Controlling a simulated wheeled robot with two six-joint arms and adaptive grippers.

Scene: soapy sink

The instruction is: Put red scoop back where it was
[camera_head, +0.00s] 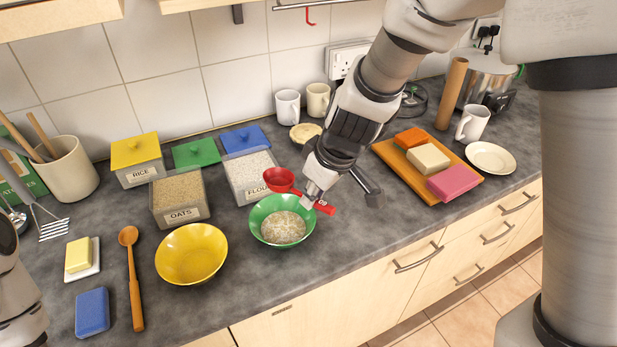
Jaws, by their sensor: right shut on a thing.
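The red scoop (279,179) is held by its handle in my right gripper (312,196), which is shut on it. The scoop's cup is above the back rim of the green bowl (262,212), beside the flour bin (235,184). The green bowl holds a pale grainy heap. Part of the scoop's handle sticks out to the right of the fingers. A red hook (311,18) hangs empty on the wall rail (350,1) at the top. Part of my left arm shows at the lower left edge, but its fingertips are out of view.
The oats bin (180,215) stands open, and the rice bin (136,174) has a yellow lid. A yellow bowl (191,271) stands in front. Two mugs (288,107) stand at the wall. A cutting board (391,158) with coloured blocks lies right.

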